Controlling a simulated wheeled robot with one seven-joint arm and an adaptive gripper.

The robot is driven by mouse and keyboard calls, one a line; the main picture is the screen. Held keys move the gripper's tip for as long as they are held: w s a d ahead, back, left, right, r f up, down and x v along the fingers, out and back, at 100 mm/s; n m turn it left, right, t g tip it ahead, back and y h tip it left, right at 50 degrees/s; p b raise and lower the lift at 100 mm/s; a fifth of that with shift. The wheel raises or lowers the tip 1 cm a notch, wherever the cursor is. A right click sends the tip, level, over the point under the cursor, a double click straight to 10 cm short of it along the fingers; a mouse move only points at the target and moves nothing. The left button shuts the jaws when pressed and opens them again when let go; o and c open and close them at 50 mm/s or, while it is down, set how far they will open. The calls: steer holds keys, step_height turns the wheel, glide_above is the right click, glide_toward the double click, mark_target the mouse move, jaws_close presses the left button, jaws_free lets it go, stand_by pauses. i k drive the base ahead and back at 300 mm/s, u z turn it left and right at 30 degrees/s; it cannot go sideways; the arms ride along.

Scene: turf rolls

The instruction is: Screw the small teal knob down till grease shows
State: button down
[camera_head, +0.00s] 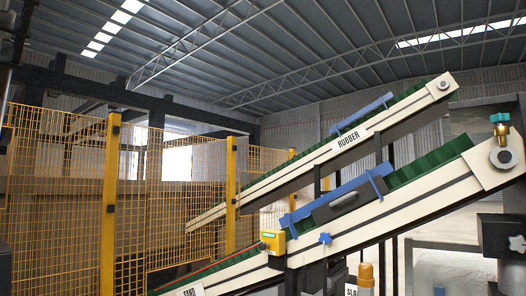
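The small teal knob (500,118) is at the upper right, on top of a small brass-coloured fitting (501,130). The fitting stands upright at the upper end of the nearer conveyor, just above its round end bearing (501,158). No grease can be made out around the knob at this size. My gripper does not show in this view.
The nearer conveyor (420,205) rises to the right, with a blue guard rail (340,194) and a yellow switch box (272,241). Yellow mesh fencing (60,190) fills the left. Dark machinery (497,236) is below the knob.

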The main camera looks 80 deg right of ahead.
mark_target(499, 118)
steer(key=z, duration=4)
steer(key=k, duration=1.2)
steer(key=u, duration=1.25)
steer(key=i, duration=1.3)
steer(key=z, duration=0.15)
